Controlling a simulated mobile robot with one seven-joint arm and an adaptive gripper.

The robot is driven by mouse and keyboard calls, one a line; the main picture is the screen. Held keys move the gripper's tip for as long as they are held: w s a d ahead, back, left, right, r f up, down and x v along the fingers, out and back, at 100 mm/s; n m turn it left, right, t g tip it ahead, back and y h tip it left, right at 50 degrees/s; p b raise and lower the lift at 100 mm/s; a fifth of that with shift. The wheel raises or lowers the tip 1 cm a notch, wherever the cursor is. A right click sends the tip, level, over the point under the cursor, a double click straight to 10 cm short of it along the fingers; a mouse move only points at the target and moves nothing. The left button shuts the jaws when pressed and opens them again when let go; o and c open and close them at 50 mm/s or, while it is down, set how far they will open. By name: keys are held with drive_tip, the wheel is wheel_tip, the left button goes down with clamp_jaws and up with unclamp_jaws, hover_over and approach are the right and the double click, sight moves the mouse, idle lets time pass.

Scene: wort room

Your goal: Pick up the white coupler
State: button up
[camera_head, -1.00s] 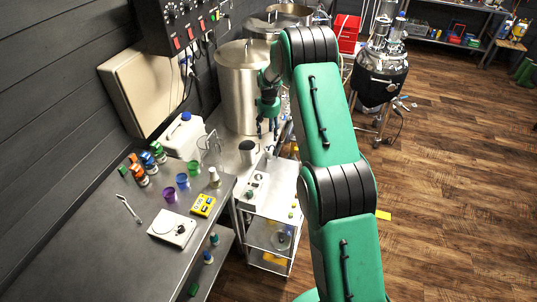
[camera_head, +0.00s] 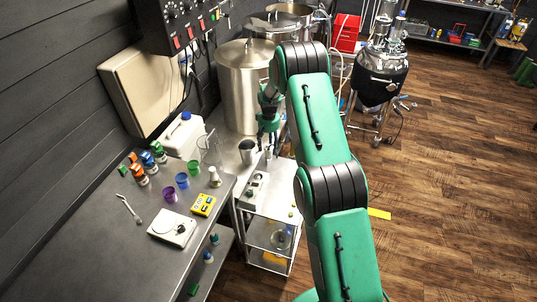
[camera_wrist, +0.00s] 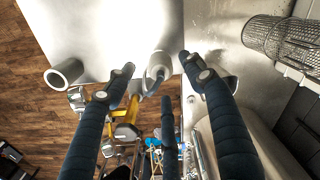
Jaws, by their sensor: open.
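A pale whitish cylindrical piece (camera_wrist: 160,63), which looks like the white coupler, stands near the edge of a grey metal surface in the wrist view. A looped part shows at its lower side. My gripper (camera_wrist: 157,66) is open, with one dark blue finger on each side of this piece and a visible gap to each. A third finger shows lower in the middle. In the head view my gripper (camera_head: 268,148) hangs just above the steel surface by the tall pots. The coupler cannot be made out clearly there.
A hollow grey ring-like cylinder (camera_wrist: 63,74) lies left of the coupler. A wire-mesh cylinder (camera_wrist: 280,38) is at the right. A metal cup (camera_head: 248,152) and a tall steel pot (camera_head: 243,85) stand close to my gripper. A yellow object (camera_wrist: 132,110) shows below the edge.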

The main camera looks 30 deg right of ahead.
sight(269, 150)
drive_tip(key=shift+f, duration=0.1)
idle(0.3)
drive_tip(key=shift+f, duration=2.5)
drive_tip(key=c, duration=1.3)
drive_tip(key=shift+o, duration=0.2)
drive_tip(key=shift+r, duration=0.1)
drive_tip(key=shift+r, duration=1.1)
drive_tip(key=shift+s+a+r, duration=0.15)
drive_tip(key=shift+s+r, duration=0.3)
drive_tip(key=shift+r, duration=0.2)
drive_tip(key=s+a+r, duration=0.1)
drive_tip(key=s+a, duration=0.3)
drive_tip(key=s, duration=1)
drive_tip(key=shift+s+r, duration=0.2)
drive_tip(key=shift+s, duration=0.15)
